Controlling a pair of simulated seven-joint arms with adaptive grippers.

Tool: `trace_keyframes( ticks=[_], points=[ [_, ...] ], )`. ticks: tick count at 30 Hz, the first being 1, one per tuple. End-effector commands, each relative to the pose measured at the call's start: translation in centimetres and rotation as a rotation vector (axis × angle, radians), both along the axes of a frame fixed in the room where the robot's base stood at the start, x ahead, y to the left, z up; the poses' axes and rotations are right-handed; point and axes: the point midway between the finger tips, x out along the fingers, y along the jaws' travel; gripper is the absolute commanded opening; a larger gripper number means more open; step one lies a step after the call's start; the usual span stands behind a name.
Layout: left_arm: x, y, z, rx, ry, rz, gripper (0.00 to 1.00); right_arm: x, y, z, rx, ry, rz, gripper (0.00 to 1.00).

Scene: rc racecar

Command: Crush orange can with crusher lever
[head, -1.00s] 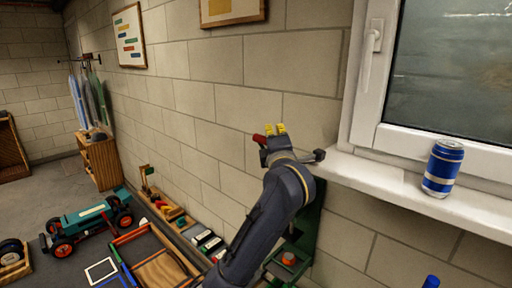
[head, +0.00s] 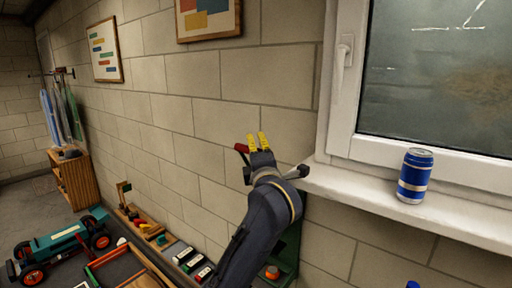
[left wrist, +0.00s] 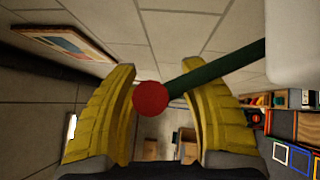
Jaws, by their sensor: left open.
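My left gripper (head: 258,143) is raised near the brick wall, left of the window sill, with its yellow fingers pointing up. It is open. The crusher lever's red knob (left wrist: 150,98) and dark green rod (left wrist: 222,70) show between and across the open fingers in the left wrist view. In the head view a red lever end (head: 241,147) shows just left of the fingers. The green crusher frame (head: 290,245) is low on the wall, partly hidden behind my arm. The orange can (head: 272,272) sits in it, with only its upper part showing. My right gripper is not in view.
A blue can (head: 415,176) stands on the white window sill (head: 450,217) to the right. A framed picture (head: 208,17) hangs on the wall above the gripper.

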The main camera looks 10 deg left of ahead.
Motion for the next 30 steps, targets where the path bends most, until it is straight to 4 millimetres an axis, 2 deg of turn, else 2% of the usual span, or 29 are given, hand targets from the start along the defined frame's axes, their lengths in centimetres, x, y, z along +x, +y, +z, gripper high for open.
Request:
trace_keyframes(
  ticks=[9,15,21,30],
  points=[
    [-5.4,-1.7,-0.9,-0.002,0.002,-0.004,0.43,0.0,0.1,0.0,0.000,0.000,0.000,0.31],
    [-7.7,-2.4,-1.2,-0.001,0.002,-0.003,0.43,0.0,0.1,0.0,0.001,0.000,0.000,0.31],
    [-8.9,-2.8,-1.4,0.001,0.002,-0.002,0.43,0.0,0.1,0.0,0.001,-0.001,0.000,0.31],
    [-9.2,-2.8,-1.4,0.002,0.002,-0.001,0.43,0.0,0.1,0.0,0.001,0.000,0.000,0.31]
  ],
)
